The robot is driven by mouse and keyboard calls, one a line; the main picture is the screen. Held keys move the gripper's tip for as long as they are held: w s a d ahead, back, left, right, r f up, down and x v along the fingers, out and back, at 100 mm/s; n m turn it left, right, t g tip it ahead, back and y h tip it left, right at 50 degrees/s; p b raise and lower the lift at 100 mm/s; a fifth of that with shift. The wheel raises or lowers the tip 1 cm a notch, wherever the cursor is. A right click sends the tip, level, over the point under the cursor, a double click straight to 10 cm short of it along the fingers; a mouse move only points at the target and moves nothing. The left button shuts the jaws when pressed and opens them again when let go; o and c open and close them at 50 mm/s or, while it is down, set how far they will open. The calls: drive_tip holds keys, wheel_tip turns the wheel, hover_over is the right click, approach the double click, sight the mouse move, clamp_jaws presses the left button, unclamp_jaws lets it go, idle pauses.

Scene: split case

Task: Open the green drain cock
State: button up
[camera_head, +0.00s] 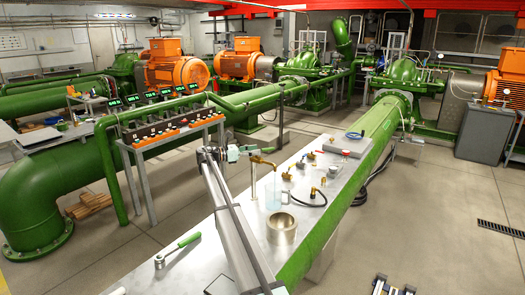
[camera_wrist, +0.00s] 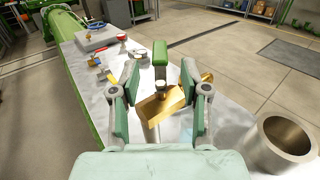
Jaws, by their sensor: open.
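The drain cock shows in the wrist view as a brass body (camera_wrist: 160,103) with a green handle (camera_wrist: 160,55) standing just beyond it. My gripper (camera_wrist: 161,74) is open, with one finger on each side of the brass body and handle. I see gaps between the fingers and the handle; whether either finger touches the brass cannot be told. In the head view my gripper (camera_head: 240,153) is beside the brass tap (camera_head: 262,161) above the bench. The green handle is not clearly visible there, as the gripper is in the way.
A clear beaker (camera_head: 273,192) stands below the tap, with a metal cup (camera_head: 281,228) in front. The cup also shows in the wrist view (camera_wrist: 282,142). A green-handled ratchet (camera_head: 178,249) lies front left.

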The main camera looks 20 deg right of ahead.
drive_tip(key=a, duration=0.6)
drive_tip(key=shift+w, duration=0.4)
